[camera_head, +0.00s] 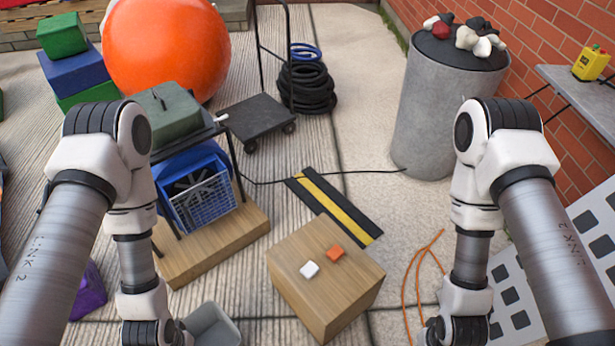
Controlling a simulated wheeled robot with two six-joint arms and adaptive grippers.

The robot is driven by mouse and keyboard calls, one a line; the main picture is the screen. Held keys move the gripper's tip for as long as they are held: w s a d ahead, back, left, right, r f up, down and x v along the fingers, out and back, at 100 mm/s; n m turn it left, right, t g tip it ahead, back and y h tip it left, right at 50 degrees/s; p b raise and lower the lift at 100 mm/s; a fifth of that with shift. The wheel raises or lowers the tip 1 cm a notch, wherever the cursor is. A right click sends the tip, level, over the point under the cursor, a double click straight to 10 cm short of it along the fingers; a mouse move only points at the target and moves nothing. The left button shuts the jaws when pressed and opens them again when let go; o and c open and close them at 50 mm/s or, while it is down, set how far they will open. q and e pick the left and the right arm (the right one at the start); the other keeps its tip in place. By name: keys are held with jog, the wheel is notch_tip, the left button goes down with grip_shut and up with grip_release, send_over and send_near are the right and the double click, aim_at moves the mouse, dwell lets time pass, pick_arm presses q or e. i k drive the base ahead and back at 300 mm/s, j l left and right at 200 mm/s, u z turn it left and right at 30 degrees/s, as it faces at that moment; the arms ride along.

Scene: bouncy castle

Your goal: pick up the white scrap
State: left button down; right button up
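The white scrap (309,269) is a small pale square piece lying on top of a wooden block (300,300) in the lower middle of the head view. An orange scrap (334,252) lies beside it, a little farther back and to the right, apart from it. My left arm comes down on the left of the block and my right arm on the right. Both grippers are below the bottom edge of the picture, so I cannot see their fingers. Nothing covers the white scrap.
A grey bin (212,326) stands left of the block. A blue blower (197,187) sits on a wooden base behind it. A black and yellow strip (335,207) lies behind the block. Orange cord (422,262) lies to the right. A grey drum (440,110) stands back right.

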aim_at(310, 269)
jog(key=i+l+u, duration=0.15)
jog(key=l, duration=0.15)
jog(key=i+l+u, duration=0.1)
jog(key=l, duration=0.2)
jog(key=i+l+u, duration=0.15)
jog(key=l, duration=0.2)
jog(key=i+l+u, duration=0.1)
jog(key=l, duration=0.25)
